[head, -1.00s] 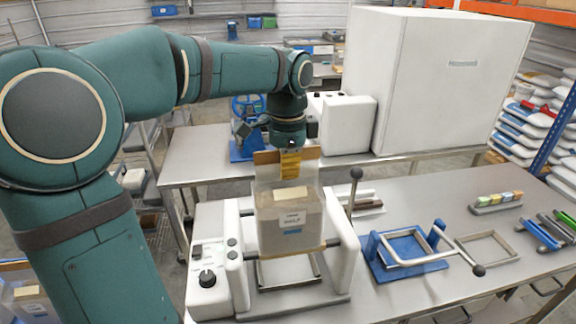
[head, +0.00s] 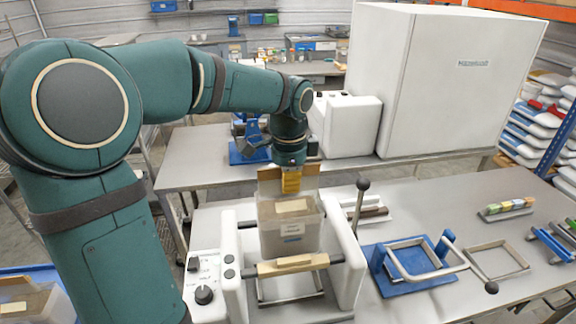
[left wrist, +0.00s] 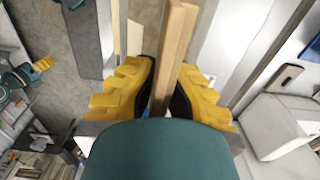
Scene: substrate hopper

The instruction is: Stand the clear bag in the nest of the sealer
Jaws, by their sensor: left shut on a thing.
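The clear bag (head: 290,230), with a pale label and a brown top edge, hangs upright from my left gripper (head: 290,182). The gripper's yellow fingers are shut on the bag's top edge; the left wrist view shows them (left wrist: 165,90) on either side of a brown strip. The sealer (head: 232,270) is white with a knob panel at its left. The bag is between its side walls, behind the tan front bar. The sealer's nest frame (head: 290,298) shows below the bar. The bag's bottom is partly hidden, so I cannot tell whether it touches the nest. My right gripper is out of view.
A lever with a dark ball (head: 362,185) rises right of the sealer. A blue fixture with a metal frame (head: 412,265) and a flat metal frame (head: 497,260) lie further right. Small coloured blocks (head: 507,207) stand behind. A large white cabinet (head: 440,85) stands at the back.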

